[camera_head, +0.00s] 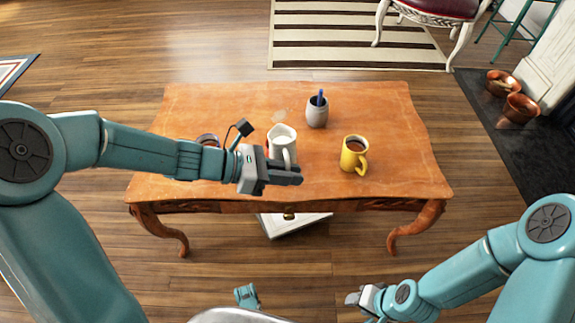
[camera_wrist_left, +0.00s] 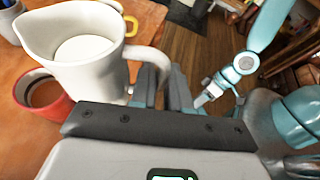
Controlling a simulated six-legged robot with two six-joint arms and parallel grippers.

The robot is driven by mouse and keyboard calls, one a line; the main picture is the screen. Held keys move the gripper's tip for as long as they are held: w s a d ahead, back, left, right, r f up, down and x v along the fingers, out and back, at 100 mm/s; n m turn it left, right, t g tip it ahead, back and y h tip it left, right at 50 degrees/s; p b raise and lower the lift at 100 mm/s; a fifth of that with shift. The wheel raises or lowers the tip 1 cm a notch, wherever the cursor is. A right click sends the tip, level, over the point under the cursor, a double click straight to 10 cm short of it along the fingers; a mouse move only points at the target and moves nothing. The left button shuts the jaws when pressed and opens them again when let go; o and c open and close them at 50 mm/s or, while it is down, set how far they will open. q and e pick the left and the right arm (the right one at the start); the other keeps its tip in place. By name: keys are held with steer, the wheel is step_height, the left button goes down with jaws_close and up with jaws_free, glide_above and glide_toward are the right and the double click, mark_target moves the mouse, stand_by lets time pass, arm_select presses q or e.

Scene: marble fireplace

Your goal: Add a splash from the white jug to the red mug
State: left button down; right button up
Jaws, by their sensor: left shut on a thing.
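The white jug (camera_head: 282,141) is near the middle of the table and looks upright. It holds a pale liquid; I cannot tell whether its base touches the table. My left gripper (camera_head: 288,173) is shut on the jug's handle, on its near side; the jug fills the upper left of the left wrist view (camera_wrist_left: 85,55). The red mug (camera_wrist_left: 45,95) stands beside the jug with dark liquid inside. In the head view only its rim (camera_head: 208,138) shows behind my left arm. My right gripper (camera_head: 358,299) is away from the table's front edge, too small to read.
A yellow mug (camera_head: 354,155) with dark liquid stands right of the jug. A grey cup (camera_head: 317,113) with a blue pen stands behind. The wooden table (camera_head: 400,110) is clear at its right end. Copper pots (camera_head: 518,108) are on the hearth.

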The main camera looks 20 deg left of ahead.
arm_select(q)
steer(key=r+n+p, duration=0.1)
steer(key=p, duration=0.1)
steer(key=shift+s+r+g+p, duration=0.15)
steer(key=shift+r+g+p, duration=0.15)
steer(key=shift+r+g, duration=0.1)
steer(key=shift+d+r+n+g+h+p, duration=0.1)
steer(key=shift+r+n+g+h+p, duration=0.3)
steer(key=shift+p, duration=0.85)
steer(key=shift+f+n+b, duration=0.4)
steer(key=shift+f, duration=0.45)
steer(key=shift+w+f, duration=0.15)
steer(key=shift+w, duration=0.1)
steer(key=shift+w+r+n+p, duration=0.1)
steer(key=shift+r+n+p, duration=0.2)
steer(key=shift+p, duration=0.3)
steer(key=shift+f, duration=0.15)
steer(key=shift+s, duration=0.2)
steer(key=shift+w, duration=0.1)
